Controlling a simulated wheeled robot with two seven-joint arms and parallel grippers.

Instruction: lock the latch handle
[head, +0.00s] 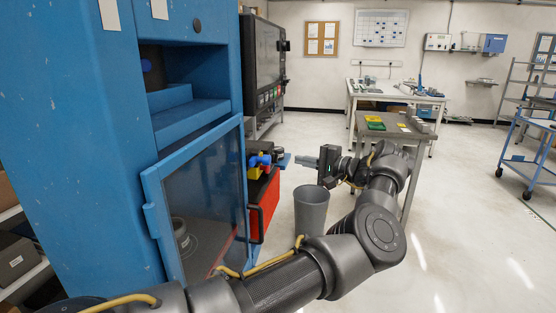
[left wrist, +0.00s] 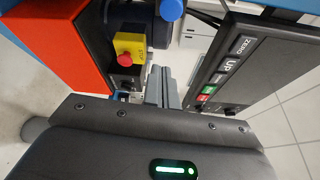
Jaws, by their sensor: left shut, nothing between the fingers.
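A blue, round-ended part (head: 260,160) on a dark body sits just right of the blue machine's open-looking glazed door. In the left wrist view its blue end (left wrist: 171,9) shows at the top. It looks like a handle, but I cannot tell for sure that it is the latch handle, nor its locked state. My left gripper (head: 304,161) is shut and empty, its fingers pointing left towards the blue part, with a gap between. In the left wrist view the shut fingers (left wrist: 163,78) point away from the camera. My right gripper is not in view.
The glazed door (head: 205,195) stands close on the left. A yellow box with a red button (left wrist: 130,48) sits on a red cabinet (head: 265,200). A grey bin (head: 311,212) stands under my left arm. A control panel (left wrist: 235,65) is on the right in the wrist view.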

